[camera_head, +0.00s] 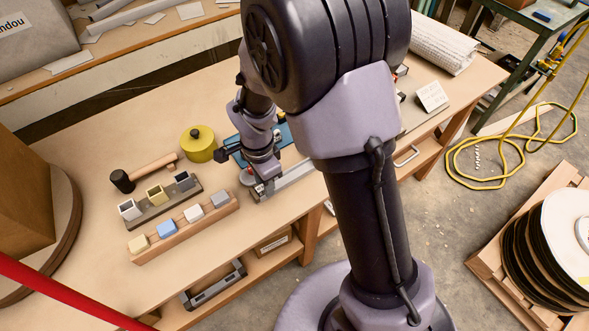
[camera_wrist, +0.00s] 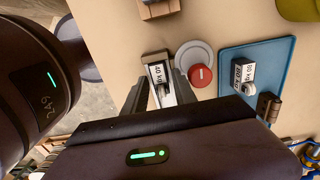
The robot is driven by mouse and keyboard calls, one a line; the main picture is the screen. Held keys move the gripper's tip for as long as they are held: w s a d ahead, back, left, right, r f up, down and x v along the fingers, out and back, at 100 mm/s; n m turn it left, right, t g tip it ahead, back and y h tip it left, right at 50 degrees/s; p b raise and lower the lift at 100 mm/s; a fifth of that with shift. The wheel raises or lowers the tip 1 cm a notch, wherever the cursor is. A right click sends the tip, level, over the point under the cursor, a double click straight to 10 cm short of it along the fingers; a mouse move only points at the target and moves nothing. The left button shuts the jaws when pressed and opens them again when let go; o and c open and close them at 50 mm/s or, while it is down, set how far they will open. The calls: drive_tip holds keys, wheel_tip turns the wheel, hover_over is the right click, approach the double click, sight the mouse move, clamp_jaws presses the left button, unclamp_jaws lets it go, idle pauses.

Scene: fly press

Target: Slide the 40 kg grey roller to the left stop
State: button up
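The 40 kg roller, a grey block with a white "40 kg" label (camera_wrist: 158,72), stands on its rail in the wrist view. A brownish end piece (camera_wrist: 154,57) sits just beyond it, close to it; I cannot tell whether they touch. My gripper (camera_wrist: 162,88) has its two fingers apart, one on each side of the roller's small knob; no clear grip shows. In the head view my gripper (camera_head: 264,187) is low over the left end of the grey rail (camera_head: 292,179). The roller is hidden there by my gripper and arm. My gripper's body hides the rest of the rail in the wrist view.
A blue mat (camera_wrist: 265,57) carries a 60 kg block (camera_wrist: 243,73). In the head view, a wooden block rack (camera_head: 184,228), a mallet (camera_head: 123,181) and a yellow-green pot (camera_head: 199,144) stand to the left.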

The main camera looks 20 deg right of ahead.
drive_tip(key=shift+r+p, duration=2.5)
drive_tip(key=shift+r, duration=1)
drive_tip(key=shift+r, duration=0.25)
drive_tip(key=s+d+r+n+t, duration=0.1)
drive_tip(key=s+r+n+t, duration=0.1)
drive_tip(key=s+r, duration=0.3)
drive_tip(key=s+d+r+n+t+y, duration=0.1)
drive_tip(key=s+r+n, duration=0.3)
drive_tip(key=r, duration=0.5)
drive_tip(key=s+d+r+n+t+y, duration=0.1)
drive_tip(key=s+d+r+n+t, duration=0.1)
drive_tip(key=s+r+n, duration=0.2)
drive_tip(key=s+r, duration=0.3)
drive_tip(key=r, duration=0.1)
drive_tip(key=shift+d+t, duration=0.4)
drive_tip(key=shift+s, duration=0.1)
